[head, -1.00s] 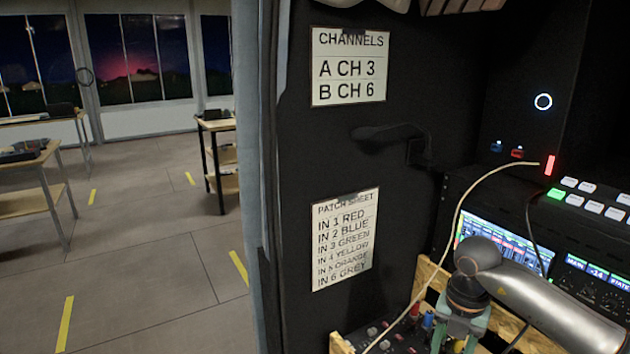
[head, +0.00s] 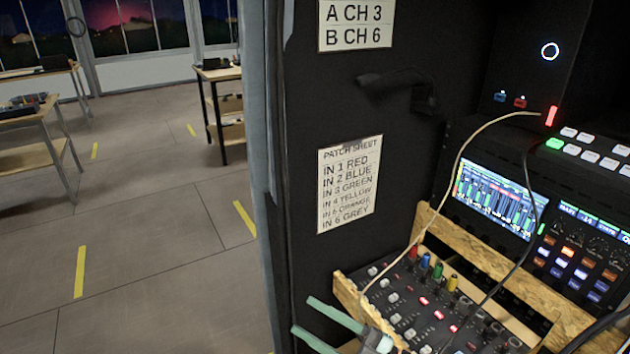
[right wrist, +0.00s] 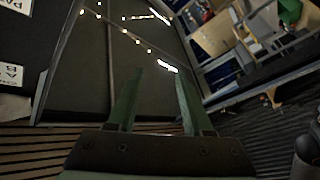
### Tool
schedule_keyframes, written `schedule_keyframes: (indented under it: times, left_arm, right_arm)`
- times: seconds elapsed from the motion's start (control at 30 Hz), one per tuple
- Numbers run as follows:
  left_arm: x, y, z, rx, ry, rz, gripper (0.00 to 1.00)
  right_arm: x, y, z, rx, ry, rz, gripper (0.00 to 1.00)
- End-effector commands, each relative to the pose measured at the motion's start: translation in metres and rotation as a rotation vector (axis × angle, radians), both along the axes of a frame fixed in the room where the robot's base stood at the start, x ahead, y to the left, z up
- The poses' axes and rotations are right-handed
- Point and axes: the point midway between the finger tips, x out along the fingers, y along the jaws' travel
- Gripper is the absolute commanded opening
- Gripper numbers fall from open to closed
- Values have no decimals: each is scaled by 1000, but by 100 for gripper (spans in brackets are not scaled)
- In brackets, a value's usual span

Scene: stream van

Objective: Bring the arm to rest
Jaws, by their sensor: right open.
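My right gripper (head: 302,314) shows at the bottom of the head view, in front of the black wall and left of the small mixer. Its two pale green fingers point left and stand apart, with nothing between them. In the right wrist view the same gripper (right wrist: 158,74) has its green fingers spread and empty. Most of my right arm is below the head view's edge. My left arm and gripper are not seen.
A small mixer (head: 412,312) with coloured plugs sits in a wooden frame (head: 478,252) at lower right. A pale cable (head: 452,187) and a dark cable hang near it. A lit screen (head: 500,200) stands behind. The floor (head: 150,240) at left is open, with tables beyond.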

Motion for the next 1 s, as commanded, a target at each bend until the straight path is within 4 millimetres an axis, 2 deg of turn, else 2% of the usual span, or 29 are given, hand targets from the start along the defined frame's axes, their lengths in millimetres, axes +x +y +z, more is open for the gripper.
schedule_keyframes:
  times: [0.13,0.23,0.27,0.3,0.4,0.5,0.6,0.7,1.0]
  left_arm:
    - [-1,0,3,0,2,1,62]
    - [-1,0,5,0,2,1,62]
    - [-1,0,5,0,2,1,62]
    - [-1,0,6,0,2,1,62]
    - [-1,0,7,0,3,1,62]
    - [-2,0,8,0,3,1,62]
    - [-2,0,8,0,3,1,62]
    - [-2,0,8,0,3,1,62]
    - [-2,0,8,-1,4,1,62]
  right_arm:
    - [9,-50,-44,137,277,-331,51]
    - [-2,-89,-94,166,500,-538,51]
    - [-9,-100,-111,167,572,-594,51]
    - [-22,-114,-135,162,670,-664,51]
    - [-62,-141,-185,135,893,-795,51]
    - [-101,-156,-221,102,1068,-870,51]
    - [-131,-163,-241,76,1185,-907,51]
    - [-147,-167,-251,62,1248,-923,51]
    - [-151,-167,-254,57,1263,-925,51]
